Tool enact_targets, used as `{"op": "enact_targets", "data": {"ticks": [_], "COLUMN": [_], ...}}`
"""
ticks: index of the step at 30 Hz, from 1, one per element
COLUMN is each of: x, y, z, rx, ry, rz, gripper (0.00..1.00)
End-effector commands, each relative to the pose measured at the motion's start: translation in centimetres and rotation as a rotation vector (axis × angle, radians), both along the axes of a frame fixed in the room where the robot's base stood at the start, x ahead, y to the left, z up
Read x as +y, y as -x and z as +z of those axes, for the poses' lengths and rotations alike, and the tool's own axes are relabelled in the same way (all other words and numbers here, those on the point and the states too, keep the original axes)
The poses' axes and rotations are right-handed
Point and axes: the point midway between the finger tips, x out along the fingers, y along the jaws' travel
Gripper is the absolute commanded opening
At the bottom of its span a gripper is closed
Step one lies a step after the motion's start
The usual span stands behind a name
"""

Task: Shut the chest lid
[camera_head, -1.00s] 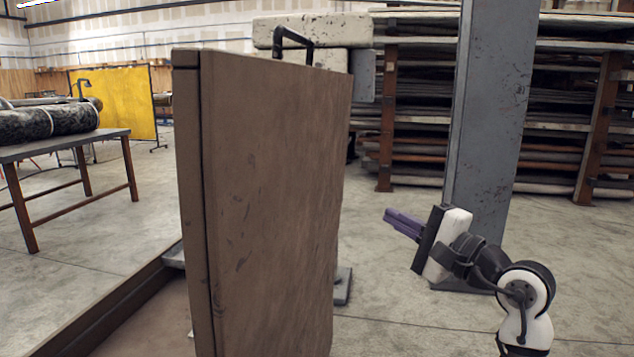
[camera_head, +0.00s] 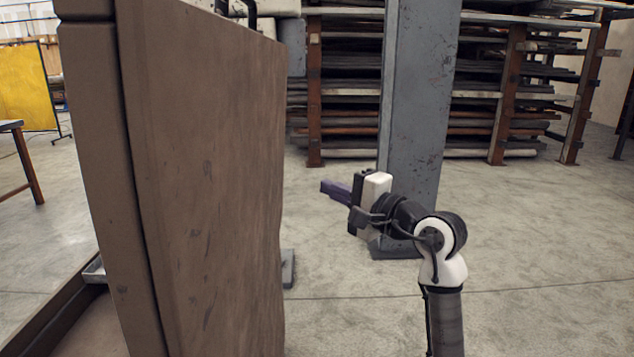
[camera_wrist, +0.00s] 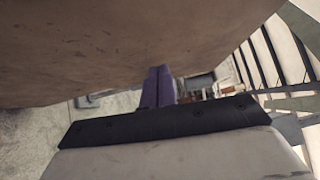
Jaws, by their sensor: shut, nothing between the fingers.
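The chest lid (camera_head: 205,190) is a large brown panel standing upright on edge at the left of the head view, so the chest is open. Part of the chest's rim (camera_head: 62,310) shows low at the left; most of the chest is out of view. A dark handle sits at the lid's top edge, partly cut off. My gripper (camera_head: 334,190) is to the right of the lid, its purple fingers together and empty, pointing left toward the lid's outer face. In the wrist view the lid (camera_wrist: 130,50) fills the top, and the fingers (camera_wrist: 158,86) appear just below it. I cannot tell whether they touch.
A grey steel column (camera_head: 415,110) stands behind my gripper. Racks of sheet stock (camera_head: 480,110) line the back. A table (camera_head: 22,160) and a yellow screen (camera_head: 25,88) are at the far left. The concrete floor at the right is clear.

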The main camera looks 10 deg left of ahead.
Motion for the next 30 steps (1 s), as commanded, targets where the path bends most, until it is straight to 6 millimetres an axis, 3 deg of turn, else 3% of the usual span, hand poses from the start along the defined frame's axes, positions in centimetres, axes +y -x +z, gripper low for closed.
{"op": "enact_targets", "data": {"ticks": [11,15,21,30], "x": [7.2,9.2,10.7,10.9], "y": [-3.8,-3.2,-2.8,-2.7], "z": [0.8,0.9,0.8,0.7], "rx": [0.002,0.001,0.001,0.0], "ry": [-0.002,-0.001,-0.002,-0.001], "rz": [0.005,0.004,0.002,0.001], "gripper": [0.0,0.0,0.0,0.0]}}
